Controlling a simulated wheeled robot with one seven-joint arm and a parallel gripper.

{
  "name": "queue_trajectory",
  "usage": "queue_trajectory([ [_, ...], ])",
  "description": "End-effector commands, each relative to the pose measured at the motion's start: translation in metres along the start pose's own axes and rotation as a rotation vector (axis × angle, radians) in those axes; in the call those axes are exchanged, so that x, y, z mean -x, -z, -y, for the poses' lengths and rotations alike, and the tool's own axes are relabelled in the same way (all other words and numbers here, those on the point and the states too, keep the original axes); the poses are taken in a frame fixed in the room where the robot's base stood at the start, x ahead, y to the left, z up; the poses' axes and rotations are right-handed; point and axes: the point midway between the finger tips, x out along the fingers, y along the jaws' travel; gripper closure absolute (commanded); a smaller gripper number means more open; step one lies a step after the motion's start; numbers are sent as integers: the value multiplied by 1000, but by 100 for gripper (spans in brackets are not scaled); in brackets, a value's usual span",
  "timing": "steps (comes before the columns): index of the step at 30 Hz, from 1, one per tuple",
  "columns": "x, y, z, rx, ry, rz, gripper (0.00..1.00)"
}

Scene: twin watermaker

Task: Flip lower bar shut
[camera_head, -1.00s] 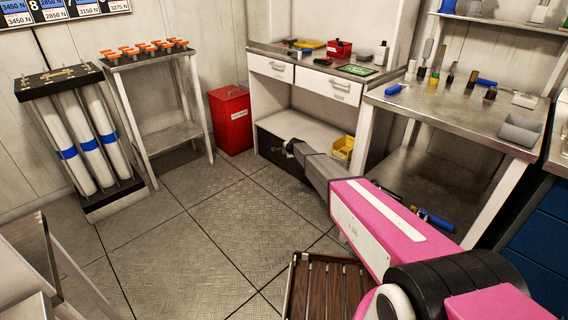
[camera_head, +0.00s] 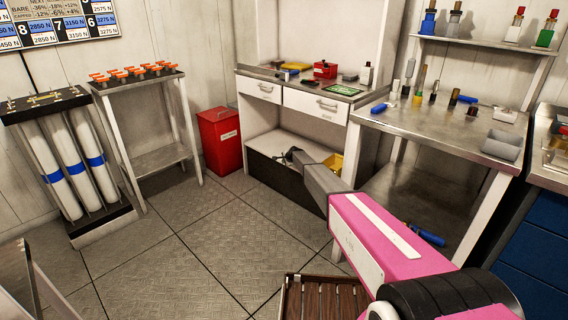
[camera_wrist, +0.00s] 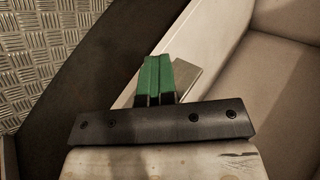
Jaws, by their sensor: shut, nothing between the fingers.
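I cannot pick out the lower bar for certain in either view. A rack of white tubes with blue bands (camera_head: 66,165) stands at the left in the head view, with a black top plate (camera_head: 45,103) and a dark base. My gripper (camera_head: 292,155) is far from that rack, in front of the white drawer bench's lower shelf. In the wrist view my gripper's green fingers (camera_wrist: 157,70) are together and hold nothing. A small grey plate (camera_wrist: 185,75) shows just beyond them; I cannot tell whether they touch it.
The white drawer bench (camera_head: 292,100) stands behind my gripper, with a yellow bin (camera_head: 330,165) on its lower shelf. A red bin (camera_head: 222,140) is to its left. A steel table (camera_head: 435,122) is at the right. A slatted wooden piece (camera_head: 325,298) lies low in front. The middle floor is clear.

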Motion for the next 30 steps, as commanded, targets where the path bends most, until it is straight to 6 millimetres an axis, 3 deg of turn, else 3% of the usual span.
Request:
queue_trajectory([
  [1,-2,20,4,2,14,-27,100],
  [14,6,19,5,3,13,-26,100],
  [30,98,0,1,3,2,-3,100],
])
